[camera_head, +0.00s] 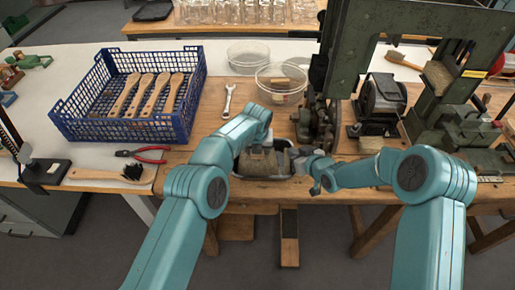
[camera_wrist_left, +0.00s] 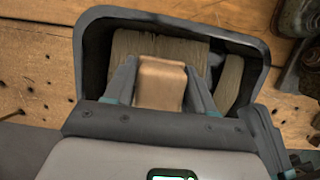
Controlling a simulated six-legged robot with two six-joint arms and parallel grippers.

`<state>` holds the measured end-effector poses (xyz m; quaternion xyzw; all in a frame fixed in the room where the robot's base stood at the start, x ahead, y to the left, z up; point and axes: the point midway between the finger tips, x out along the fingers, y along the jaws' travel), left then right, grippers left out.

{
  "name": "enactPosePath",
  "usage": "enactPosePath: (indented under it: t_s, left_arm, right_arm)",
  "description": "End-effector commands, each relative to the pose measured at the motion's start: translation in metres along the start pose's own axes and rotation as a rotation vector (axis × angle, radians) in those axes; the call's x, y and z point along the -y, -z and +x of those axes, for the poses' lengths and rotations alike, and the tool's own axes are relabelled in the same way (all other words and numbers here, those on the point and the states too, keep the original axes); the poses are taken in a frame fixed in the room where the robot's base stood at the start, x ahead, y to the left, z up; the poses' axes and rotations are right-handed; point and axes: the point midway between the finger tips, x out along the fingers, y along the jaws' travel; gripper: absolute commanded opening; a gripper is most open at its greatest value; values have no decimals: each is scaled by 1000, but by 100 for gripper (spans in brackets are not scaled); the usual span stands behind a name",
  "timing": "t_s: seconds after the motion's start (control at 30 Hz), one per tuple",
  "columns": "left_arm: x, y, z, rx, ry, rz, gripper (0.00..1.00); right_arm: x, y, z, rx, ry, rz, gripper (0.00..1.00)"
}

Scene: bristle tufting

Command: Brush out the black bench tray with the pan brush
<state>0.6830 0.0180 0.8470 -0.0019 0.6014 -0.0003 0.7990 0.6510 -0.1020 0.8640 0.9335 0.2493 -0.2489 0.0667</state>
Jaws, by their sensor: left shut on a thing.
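The black bench tray (camera_head: 262,178) sits at the wooden bench's front edge, between my arms. Its dark rim (camera_wrist_left: 262,62) fills the top of the left wrist view. My left gripper (camera_head: 266,146) reaches down over the tray. In the left wrist view its fingers (camera_wrist_left: 163,72) are shut on a tan wooden block, the pan brush's handle (camera_wrist_left: 162,88). Paler grey-tan material shows behind it inside the tray; I cannot tell whether it is bristle or tray contents. My right gripper (camera_head: 312,176) is at the tray's right end; its jaws are too small to read.
A blue crate (camera_head: 192,92) with several wooden-handled brushes stands at the left. Red pliers (camera_head: 150,153) and a black-bristled brush (camera_head: 110,175) lie before it. A wrench (camera_head: 228,100) and glass dishes (camera_head: 248,56) lie behind the tray. A green machine (camera_head: 350,45) stands close on the right.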

Motion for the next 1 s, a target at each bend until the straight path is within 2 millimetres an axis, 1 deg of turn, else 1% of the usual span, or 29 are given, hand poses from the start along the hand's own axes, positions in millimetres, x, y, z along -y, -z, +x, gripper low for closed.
enactPosePath:
  t_s: [0.17, 0.57, 1.0]
  left_arm:
    - [0, 0, 0, 0, 0, 0, 30]
    - [0, 0, 1, 0, 0, 0, 30]
    - [0, 2, 9, 0, 0, 0, 30]
  right_arm:
    - [0, -3, 2, 0, -1, 0, 0]
    - [0, -3, 2, 1, 0, 0, 0]
    - [0, -4, 2, 3, 1, 0, 0]
